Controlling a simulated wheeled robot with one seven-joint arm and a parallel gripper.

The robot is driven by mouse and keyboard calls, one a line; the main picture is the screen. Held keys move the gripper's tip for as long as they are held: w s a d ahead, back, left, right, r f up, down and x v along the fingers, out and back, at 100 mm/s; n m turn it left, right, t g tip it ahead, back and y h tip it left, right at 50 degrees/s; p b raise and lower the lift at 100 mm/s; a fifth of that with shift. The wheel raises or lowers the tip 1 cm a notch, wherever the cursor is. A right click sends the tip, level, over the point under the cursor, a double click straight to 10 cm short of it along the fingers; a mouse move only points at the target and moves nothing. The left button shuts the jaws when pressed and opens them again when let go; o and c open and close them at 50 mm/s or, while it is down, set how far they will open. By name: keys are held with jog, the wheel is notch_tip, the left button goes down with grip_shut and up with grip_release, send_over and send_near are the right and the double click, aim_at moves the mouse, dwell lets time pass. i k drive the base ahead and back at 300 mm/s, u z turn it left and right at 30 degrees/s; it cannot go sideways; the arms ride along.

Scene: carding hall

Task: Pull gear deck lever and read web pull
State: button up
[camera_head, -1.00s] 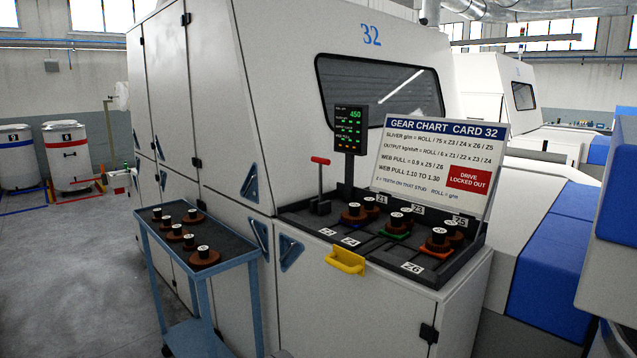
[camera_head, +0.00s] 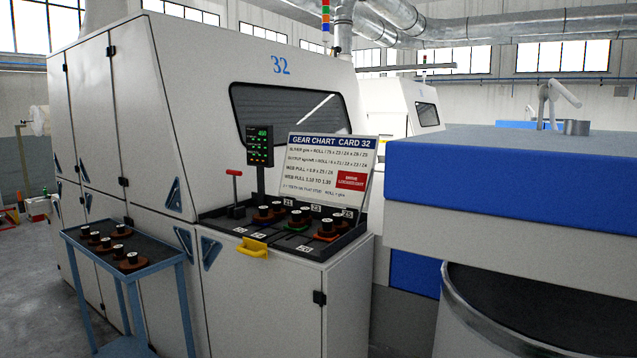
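The gear deck lever (camera_head: 234,187) stands about upright, with a red T-handle and a dark base, at the left end of the black gear deck (camera_head: 213,222). A small display (camera_head: 260,144) on a post behind it shows green figures. The top one looks like 450 or 460, and the lower lines are too small to read. The gear chart board (camera_head: 335,150) for card 32 leans at the back of the deck. It lists web pull with Z5 and Z6 and bears a red sign. Several brown, green and orange-based gears sit on the deck. My gripper is not in view.
A blue trolley (camera_head: 125,262) with several dark gears on top stands left of the deck. A yellow handle (camera_head: 252,247) juts from the cabinet front. A large blue and white machine block (camera_head: 500,185) and a round can (camera_head: 475,318) fill the near right. Floor shows at the left.

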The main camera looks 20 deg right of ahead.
aim_at(233, 173)
jog(key=z, duration=0.35)
jog(key=i, duration=1.3)
jog(key=u, duration=1.45)
jog(key=i, duration=0.6)
jog(key=u, duration=0.65)
